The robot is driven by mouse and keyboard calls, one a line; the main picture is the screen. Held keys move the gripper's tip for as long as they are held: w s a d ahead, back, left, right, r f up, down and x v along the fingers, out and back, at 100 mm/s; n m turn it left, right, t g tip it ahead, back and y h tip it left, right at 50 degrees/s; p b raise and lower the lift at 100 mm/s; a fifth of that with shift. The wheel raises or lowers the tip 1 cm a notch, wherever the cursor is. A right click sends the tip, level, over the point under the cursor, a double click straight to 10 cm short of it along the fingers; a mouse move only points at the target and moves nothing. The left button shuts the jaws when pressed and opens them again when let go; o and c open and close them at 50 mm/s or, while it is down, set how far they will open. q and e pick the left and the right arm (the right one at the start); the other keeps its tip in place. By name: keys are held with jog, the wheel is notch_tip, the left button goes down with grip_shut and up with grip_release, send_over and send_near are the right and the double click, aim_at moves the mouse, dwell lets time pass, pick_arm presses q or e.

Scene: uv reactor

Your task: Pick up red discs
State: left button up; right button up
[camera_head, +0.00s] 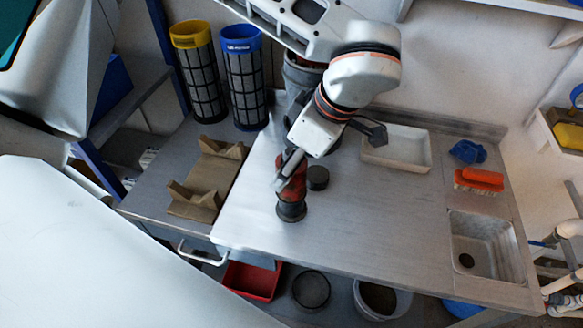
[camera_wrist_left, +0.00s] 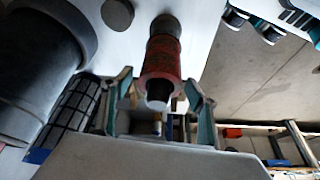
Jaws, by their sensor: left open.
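A worn red cylindrical stack, which looks like the red discs (camera_head: 291,183), stands upright on a dark round base (camera_head: 291,211) on the metal worktop. My left gripper (camera_head: 328,152) is open above the worktop, with one finger overlapping the red stack in the head view. In the left wrist view the red stack (camera_wrist_left: 163,55) shows between the two spread fingers of my left gripper (camera_wrist_left: 158,88), with a pale round end towards the camera. I cannot tell whether a finger touches it. Single discs cannot be told apart. My right gripper is not in view.
A dark round piece (camera_head: 317,178) lies just right of the stack. A brown cradle (camera_head: 206,178) is left; yellow-topped (camera_head: 192,35) and blue-topped (camera_head: 241,42) mesh cylinders stand behind. A white tray (camera_head: 398,160) and sink (camera_head: 482,245) are right. The front middle worktop is clear.

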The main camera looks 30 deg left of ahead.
pick_arm(q)
jog(key=shift+f, duration=0.1)
jog(key=c, duration=1.2)
